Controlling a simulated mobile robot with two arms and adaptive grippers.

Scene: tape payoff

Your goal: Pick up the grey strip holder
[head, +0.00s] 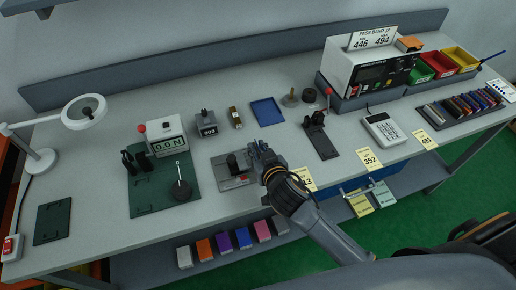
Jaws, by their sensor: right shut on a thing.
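My right gripper (260,153) reaches in from the lower right over the middle of the bench. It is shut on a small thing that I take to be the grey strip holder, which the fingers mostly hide. Just left of the gripper is a grey plate (232,183) with a black post (232,161) on it. I cannot tell whether the held thing touches this plate. My left gripper is not in view.
A green mat with a force gauge (165,134) stands to the left. A blue tray (267,111) lies behind the gripper, and a black lever press (319,130) stands to its right. Yellow number cards (370,159) lie along the front edge.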

